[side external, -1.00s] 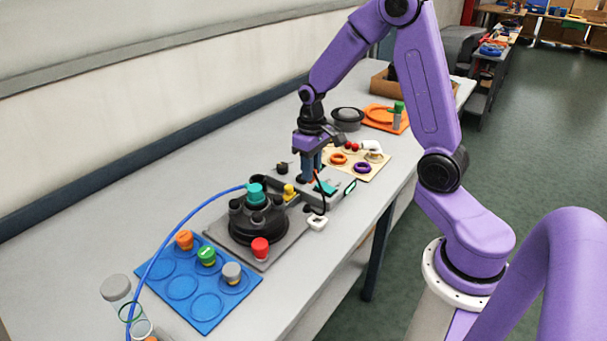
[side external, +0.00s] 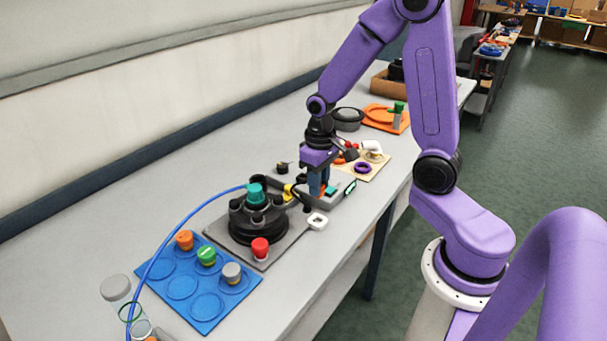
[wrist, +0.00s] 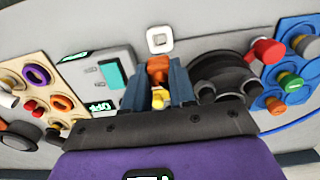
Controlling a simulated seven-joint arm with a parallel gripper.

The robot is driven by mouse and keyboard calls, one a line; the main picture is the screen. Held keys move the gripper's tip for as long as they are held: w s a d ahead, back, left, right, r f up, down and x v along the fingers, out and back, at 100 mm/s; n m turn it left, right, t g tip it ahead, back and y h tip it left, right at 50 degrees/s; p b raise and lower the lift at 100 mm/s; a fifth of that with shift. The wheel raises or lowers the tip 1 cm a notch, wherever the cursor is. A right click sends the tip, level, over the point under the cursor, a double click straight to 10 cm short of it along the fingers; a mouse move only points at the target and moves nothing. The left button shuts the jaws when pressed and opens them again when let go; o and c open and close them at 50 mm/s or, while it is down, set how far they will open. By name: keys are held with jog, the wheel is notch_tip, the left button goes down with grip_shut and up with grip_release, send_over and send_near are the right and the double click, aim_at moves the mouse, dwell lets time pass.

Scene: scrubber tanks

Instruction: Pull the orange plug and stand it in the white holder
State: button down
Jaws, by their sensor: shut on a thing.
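My gripper (side external: 318,192) points down over the bench, between the grey box and the round black unit. In the wrist view its two dark blue fingers (wrist: 159,80) are shut on the orange plug (wrist: 158,67), whose orange body shows between them. In the side view the fingers and arm hide most of the plug. The white holder (side external: 317,221) is a small square piece with a dark opening, on the bench near its front edge. In the wrist view the holder (wrist: 160,39) lies just beyond the fingertips, apart from the plug. I cannot tell how high the plug is.
The grey box (wrist: 84,75) has a teal switch (wrist: 111,74). A yellow piece (side external: 289,191) is close to the fingers. The black unit (side external: 258,222) has a teal cap and blue hose. A blue tray (side external: 181,286) holds coloured knobs; a beige board (side external: 377,171) holds rings.

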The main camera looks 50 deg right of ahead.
jog(key=shift+f, duration=0.1)
jog(key=shift+f, duration=3.25)
jog(key=shift+f, duration=0.2)
jog(key=shift+f, duration=0.8)
jog(key=shift+c, duration=1.8)
grip_release()
jog(key=shift+r, duration=0.1)
jog(key=shift+r, duration=4.15)
